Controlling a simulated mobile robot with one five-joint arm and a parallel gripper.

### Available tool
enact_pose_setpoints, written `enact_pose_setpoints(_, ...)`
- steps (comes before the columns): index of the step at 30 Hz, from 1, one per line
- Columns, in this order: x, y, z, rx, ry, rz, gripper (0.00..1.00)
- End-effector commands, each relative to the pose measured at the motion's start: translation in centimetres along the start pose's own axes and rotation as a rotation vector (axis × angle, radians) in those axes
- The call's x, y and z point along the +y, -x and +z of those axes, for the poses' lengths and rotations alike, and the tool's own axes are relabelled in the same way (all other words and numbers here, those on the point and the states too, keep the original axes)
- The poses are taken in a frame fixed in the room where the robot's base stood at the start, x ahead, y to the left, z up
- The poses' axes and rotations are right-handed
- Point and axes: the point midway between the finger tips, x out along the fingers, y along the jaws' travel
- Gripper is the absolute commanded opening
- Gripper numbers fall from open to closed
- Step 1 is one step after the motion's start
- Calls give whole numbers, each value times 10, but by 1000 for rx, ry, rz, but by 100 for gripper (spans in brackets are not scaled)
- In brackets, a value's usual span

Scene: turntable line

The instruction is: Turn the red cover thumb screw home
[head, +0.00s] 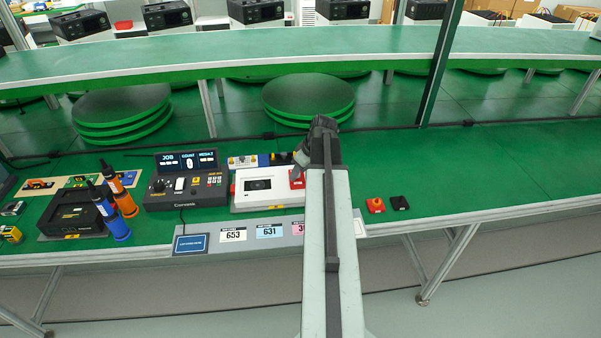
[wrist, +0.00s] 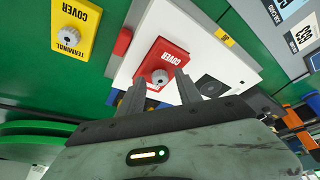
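The red cover (wrist: 172,58) is a plate marked COVER on a white housing in the wrist view. Its grey round thumb screw (wrist: 160,76) shows near the plate's lower edge. My gripper (wrist: 160,75) is open, with one finger on each side of the screw in the picture. I see a gap between each finger and the screw, and cannot tell how far the tips are above the plate. In the head view part of the red cover (head: 297,178) shows beside my arm, which hides its screw.
A yellow terminal cover (wrist: 82,22) with its own grey knob lies on the green bench in the wrist view. In the head view a dark console (head: 160,200) stands left of the white housing (head: 240,186).

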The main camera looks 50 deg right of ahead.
Motion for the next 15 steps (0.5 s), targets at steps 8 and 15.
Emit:
enact_pose_setpoints(8, 5, 0, 0, 0, -1, 0, 0)
enact_pose_setpoints(15, 0, 0, 1, -1, -38, 16, 0)
